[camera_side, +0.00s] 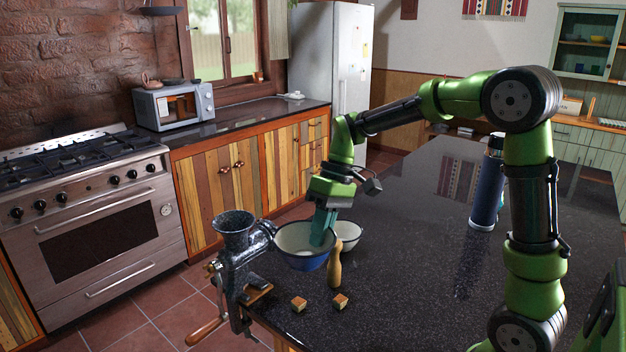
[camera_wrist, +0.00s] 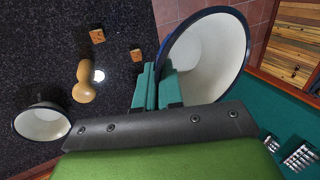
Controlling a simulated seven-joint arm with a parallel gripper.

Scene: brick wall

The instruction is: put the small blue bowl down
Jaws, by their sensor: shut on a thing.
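The blue bowl (camera_side: 304,263) has a white inside and a dark rim. It is near the table's edge in the side view and fills the upper right of the wrist view (camera_wrist: 207,58). My gripper (camera_side: 322,237) points down at it, its teal fingers (camera_wrist: 157,88) shut on the side of the rim. Whether the bowl's base touches the table cannot be told.
A second bowl (camera_side: 348,234), white inside, stands close behind it. A wooden pestle-like piece (camera_side: 335,268) and two small cubes (camera_side: 299,303) (camera_side: 340,301) are in front. A metal grinder (camera_side: 237,262) is at the table edge. A blue flask (camera_side: 487,185) stands farther right.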

